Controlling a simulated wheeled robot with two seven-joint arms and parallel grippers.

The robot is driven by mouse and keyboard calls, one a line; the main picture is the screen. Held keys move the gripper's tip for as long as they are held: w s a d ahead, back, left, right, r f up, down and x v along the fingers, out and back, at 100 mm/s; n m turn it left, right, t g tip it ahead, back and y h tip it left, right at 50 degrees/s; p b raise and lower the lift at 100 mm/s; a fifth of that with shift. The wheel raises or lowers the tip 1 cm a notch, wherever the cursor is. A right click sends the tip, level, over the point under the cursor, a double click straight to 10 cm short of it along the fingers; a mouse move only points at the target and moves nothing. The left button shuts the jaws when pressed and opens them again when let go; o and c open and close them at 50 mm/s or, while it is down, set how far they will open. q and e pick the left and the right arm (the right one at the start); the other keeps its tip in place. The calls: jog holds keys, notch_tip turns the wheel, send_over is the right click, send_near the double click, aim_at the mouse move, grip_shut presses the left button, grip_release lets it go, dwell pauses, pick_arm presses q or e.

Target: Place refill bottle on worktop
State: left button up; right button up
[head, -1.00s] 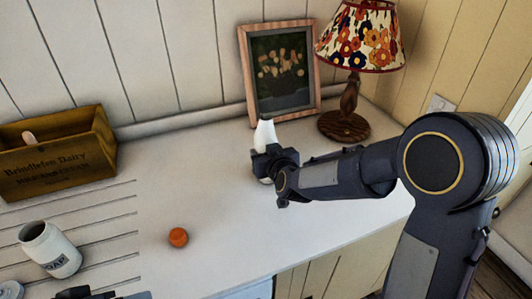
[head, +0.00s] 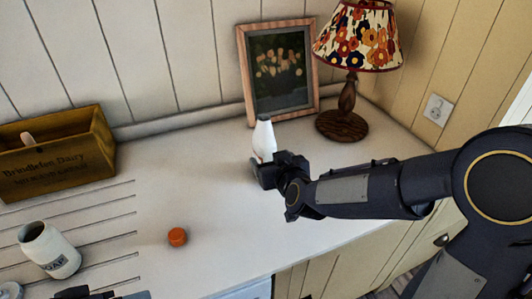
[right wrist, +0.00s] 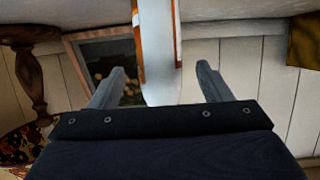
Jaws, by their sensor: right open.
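The white refill bottle (head: 264,138) stands upright on the pale worktop (head: 215,190), in front of the framed picture. Its lower part is hidden by my right gripper (head: 257,172) in the head view. In the right wrist view the bottle (right wrist: 160,50) appears upside down with an orange-edged label, between the two spread fingers (right wrist: 162,82). The right gripper is open, with a gap on each side of the bottle. A dark part of my left gripper (head: 88,293) shows at the bottom left edge; its fingers cannot be made out.
An orange cap (head: 177,236) lies on the worktop. The framed picture (head: 280,70) and a flowered lamp (head: 343,120) stand behind the bottle.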

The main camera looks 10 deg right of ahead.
jog(key=s+d+m+g+y, duration=0.1)
jog(key=s+d+g, duration=0.3)
jog(key=s, duration=1)
jog(key=s+d+m+g, duration=0.2)
jog(key=s+d+g, duration=0.2)
jog(key=s, duration=1.1)
jog(key=shift+s+d+f+y+p, duration=0.2)
jog(key=shift+f+y+p, duration=0.1)
jog(key=shift+y+p, duration=0.15)
